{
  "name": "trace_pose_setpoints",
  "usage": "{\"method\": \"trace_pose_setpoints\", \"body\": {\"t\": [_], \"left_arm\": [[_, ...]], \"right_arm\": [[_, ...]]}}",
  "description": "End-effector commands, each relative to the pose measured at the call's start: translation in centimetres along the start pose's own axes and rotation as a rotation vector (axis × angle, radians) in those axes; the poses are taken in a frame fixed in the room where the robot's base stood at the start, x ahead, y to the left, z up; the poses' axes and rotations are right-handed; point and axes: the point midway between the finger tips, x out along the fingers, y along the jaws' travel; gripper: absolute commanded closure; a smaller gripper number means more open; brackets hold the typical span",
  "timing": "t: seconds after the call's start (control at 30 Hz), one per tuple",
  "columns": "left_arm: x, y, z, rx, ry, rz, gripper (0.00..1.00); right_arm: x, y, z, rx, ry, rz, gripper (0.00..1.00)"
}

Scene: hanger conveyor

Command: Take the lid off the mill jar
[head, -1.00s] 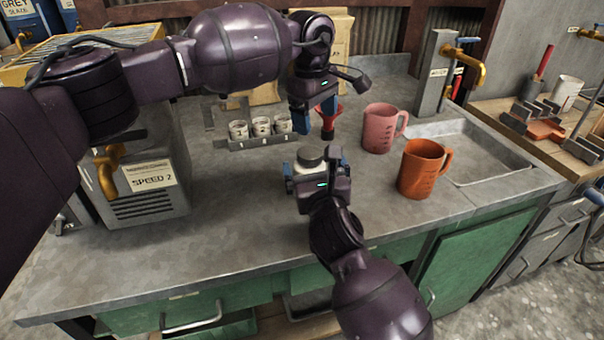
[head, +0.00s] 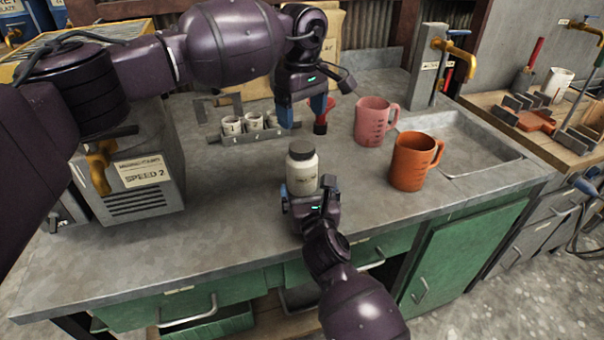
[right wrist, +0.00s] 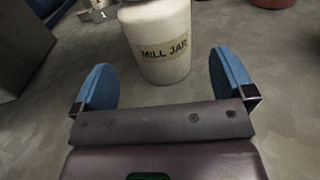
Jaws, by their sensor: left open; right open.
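The mill jar (head: 301,175) is a cream jar with a dark lid (head: 301,150) on top. It stands upright on the grey bench; its label reads MILL JAR in the right wrist view (right wrist: 164,50), where the lid is out of frame. My right gripper (head: 305,195) is open on the near side of the jar. Its blue fingers point toward the jar, which stands just beyond the fingertips and apart from them. My left gripper (head: 302,112) is open above and behind the jar, pointing down, with nothing visible between its fingers.
A rack (head: 254,137) of small white cups stands behind the jar. A red funnel-like item (head: 321,126) is partly hidden by my left gripper. A grey machine (head: 135,178) stands left.

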Motion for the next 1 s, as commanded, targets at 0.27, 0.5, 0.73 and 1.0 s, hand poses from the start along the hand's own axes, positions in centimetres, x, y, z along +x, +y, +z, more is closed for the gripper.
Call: {"method": "trace_pose_setpoints", "body": {"t": [0.27,0.5,0.73,1.0], "left_arm": [[-0.1,0.0,0.0,0.0,0.001,0.001,0.19],[-0.1,0.0,0.0,0.0,0.001,0.001,0.19],[-0.1,0.0,0.0,0.0,0.001,0.001,0.19],[-0.1,0.0,0.0,0.0,0.001,0.001,0.19]], "right_arm": [[4.0,0.1,0.3,0.0,-0.002,0.0,0.0],[6.0,0.0,0.2,-0.001,-0.001,0.0,0.0],[6.5,0.0,0.2,0.0,-0.002,0.0,0.0],[6.5,0.0,0.2,0.0,-0.002,0.0,0.17]]}}
